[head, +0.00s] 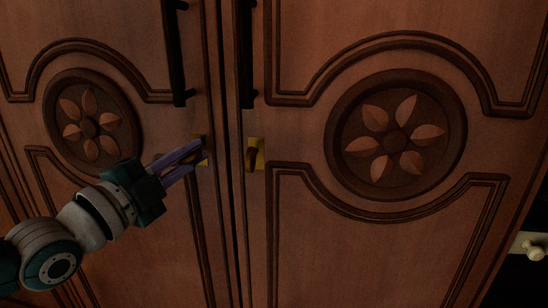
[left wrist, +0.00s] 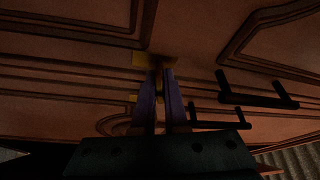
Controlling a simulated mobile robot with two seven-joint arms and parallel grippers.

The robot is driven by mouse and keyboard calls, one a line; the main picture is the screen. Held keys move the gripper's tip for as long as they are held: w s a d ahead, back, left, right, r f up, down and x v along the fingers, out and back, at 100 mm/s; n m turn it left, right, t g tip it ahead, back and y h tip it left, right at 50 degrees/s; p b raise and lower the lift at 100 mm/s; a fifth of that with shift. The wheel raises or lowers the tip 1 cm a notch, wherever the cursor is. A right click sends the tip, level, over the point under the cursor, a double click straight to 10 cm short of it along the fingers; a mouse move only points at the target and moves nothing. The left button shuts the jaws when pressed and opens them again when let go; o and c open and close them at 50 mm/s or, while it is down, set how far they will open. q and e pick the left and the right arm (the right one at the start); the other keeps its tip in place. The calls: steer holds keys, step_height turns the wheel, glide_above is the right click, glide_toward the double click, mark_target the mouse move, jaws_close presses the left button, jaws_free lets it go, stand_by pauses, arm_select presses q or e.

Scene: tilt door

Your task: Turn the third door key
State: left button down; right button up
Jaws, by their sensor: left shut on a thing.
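Two carved wooden doors meet at a vertical gap, the left door (head: 90,170) and the right door (head: 300,260). The right door has a brass lock plate (head: 260,154) with a dark key (head: 251,156) in it, clear of my gripper. My left gripper (head: 196,150), with purple fingers, reaches the brass plate (head: 203,160) at the left door's edge. It is shut on the key there, which the fingers mostly hide. In the left wrist view the closed fingers (left wrist: 161,76) point at brass plates, with a little brass showing between the tips. My right gripper is not in view.
Black bar handles hang above the locks, one on the left door (head: 175,55) and one on the right door (head: 245,50). A pale knob (head: 535,252) on a light plate is at the far right. The space before the right door is free.

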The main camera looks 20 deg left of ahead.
arm_select(q)
steer(key=n, duration=0.2)
steer(key=n+t+b, duration=0.1)
steer(key=n, duration=0.1)
steer(key=shift+f+t+y, duration=0.15)
steer(key=shift+t+y, duration=0.15)
steer(key=shift+y, duration=0.1)
steer(key=n+y+b, duration=0.1)
steer(key=n+y, duration=0.1)
steer(key=n, duration=0.2)
steer(key=shift+n+t, duration=0.4)
steer(key=n+y, duration=0.1)
steer(key=n, duration=0.1)
steer(key=n+y+b, duration=0.1)
steer(key=n, duration=0.2)
steer(key=shift+y, duration=0.3)
steer(key=shift+n+y, duration=1.1)
steer(key=shift+n, duration=1.5)
steer(key=c, duration=1)
jaws_free()
steer(key=shift+o, duration=0.2)
